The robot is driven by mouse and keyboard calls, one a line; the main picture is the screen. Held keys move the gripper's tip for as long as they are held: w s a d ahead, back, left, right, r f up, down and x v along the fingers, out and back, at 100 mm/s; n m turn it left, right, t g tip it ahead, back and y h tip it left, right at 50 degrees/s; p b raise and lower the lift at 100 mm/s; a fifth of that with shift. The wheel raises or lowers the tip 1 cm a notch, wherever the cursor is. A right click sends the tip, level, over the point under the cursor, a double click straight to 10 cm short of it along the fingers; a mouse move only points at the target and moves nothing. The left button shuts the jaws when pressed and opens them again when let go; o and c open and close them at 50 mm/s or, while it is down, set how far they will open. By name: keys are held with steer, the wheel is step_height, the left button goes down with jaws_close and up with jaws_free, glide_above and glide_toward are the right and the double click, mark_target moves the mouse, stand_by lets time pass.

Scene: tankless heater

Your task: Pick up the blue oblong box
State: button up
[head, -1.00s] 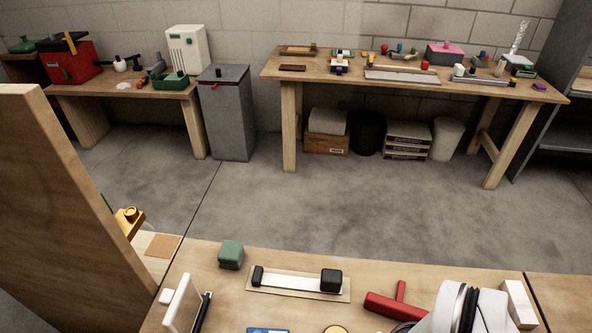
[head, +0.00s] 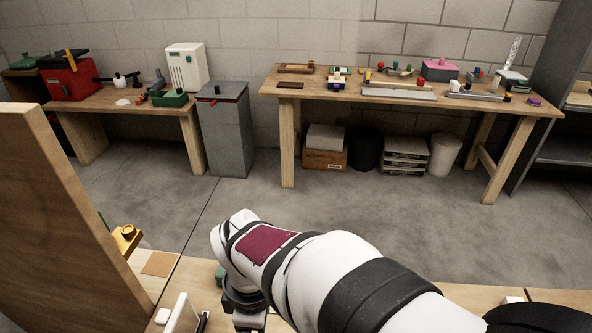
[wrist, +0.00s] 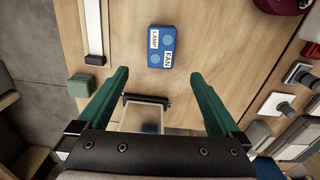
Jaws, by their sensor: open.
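A blue oblong box (wrist: 161,46) with white LAMP and FAN labels and two round lighter-blue spots lies on the wooden bench, near the top middle of the wrist view. My gripper (wrist: 160,76) is open, its two green fingers spread wide with nothing between the tips. The box shows just beyond the fingertips, roughly centred between them and apart from both. In the head view my white arm covers most of the near bench, and the box is hidden there.
A green block (wrist: 81,86) sits left of the left finger, near a long strip with a black end (wrist: 95,30). A pale panel with a black bar (wrist: 147,98) stands between the fingers' bases. White plates (wrist: 277,103) lie at right. Bare wood surrounds the box.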

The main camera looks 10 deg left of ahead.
step_height(320, 180, down, 16)
steer(key=shift+s+a+r, duration=0.1)
steer(key=shift+s, duration=0.05)
jaws_close()
stand_by(0.5)
steer(key=shift+r, duration=0.1)
steer(key=shift+r, duration=0.35)
steer(key=r, duration=0.2)
steer(key=d+r, duration=0.1)
steer(key=r, duration=0.1)
steer(key=shift+d, duration=0.1)
steer(key=w+d+r, duration=0.1)
steer(key=d+r, duration=0.5)
steer(key=d, duration=0.4)
steer(key=shift+w+d, duration=0.2)
steer(key=shift+w, duration=0.15)
